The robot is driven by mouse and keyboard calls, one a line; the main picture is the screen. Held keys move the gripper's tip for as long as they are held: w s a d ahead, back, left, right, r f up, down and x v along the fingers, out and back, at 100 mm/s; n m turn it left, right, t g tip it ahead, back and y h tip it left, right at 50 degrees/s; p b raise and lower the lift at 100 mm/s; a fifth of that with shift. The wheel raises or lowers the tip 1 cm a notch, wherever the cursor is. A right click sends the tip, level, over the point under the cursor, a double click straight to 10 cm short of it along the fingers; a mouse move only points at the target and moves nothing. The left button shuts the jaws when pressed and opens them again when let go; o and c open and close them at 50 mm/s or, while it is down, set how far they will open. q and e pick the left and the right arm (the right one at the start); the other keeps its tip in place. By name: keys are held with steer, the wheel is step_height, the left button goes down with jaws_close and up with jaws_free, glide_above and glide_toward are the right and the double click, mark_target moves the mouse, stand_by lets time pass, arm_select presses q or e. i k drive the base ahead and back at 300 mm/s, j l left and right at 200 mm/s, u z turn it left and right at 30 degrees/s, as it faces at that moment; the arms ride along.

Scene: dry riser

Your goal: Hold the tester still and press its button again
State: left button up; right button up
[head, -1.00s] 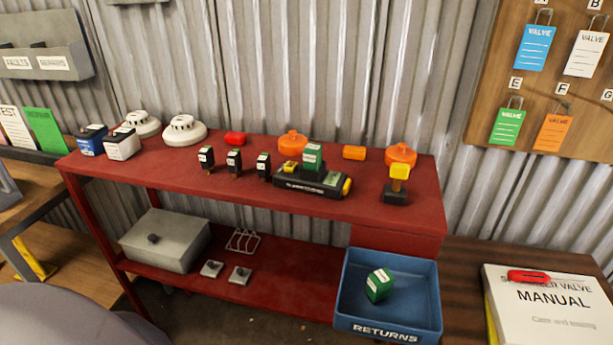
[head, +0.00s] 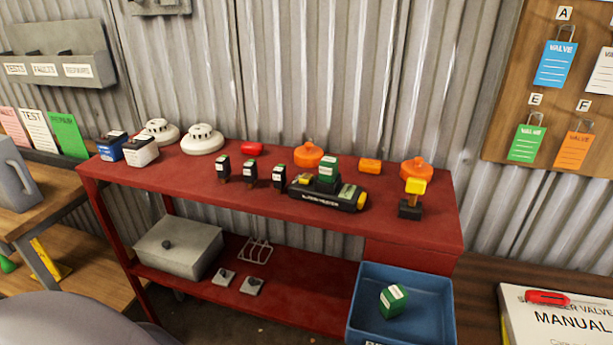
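The tester (head: 322,203) is a black box lying on the red bench, right of its middle. It has a yellow part on its left top, a pale green label on its right top and a yellow end at the right, perhaps the button. A green block with a white top (head: 328,168) sits upright on the tester.
The red bench (head: 225,195) holds several small black relays, white detectors (head: 202,139), orange domes (head: 417,169) and a yellow-topped stand (head: 411,198). A blue bin (head: 365,305) with a green block (head: 393,301) stands below at the right. The bench's front strip is clear.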

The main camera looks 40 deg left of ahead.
mark_target(305, 179)
steer(key=j+z, duration=0.1)
steer(key=j, duration=0.4)
steer(key=k+j+z, duration=0.15)
steer(key=j, duration=0.3)
steer(key=j+z, duration=0.1)
steer(key=j, duration=0.4)
steer(key=k+j+z, duration=0.1)
steer(key=j, duration=0.35)
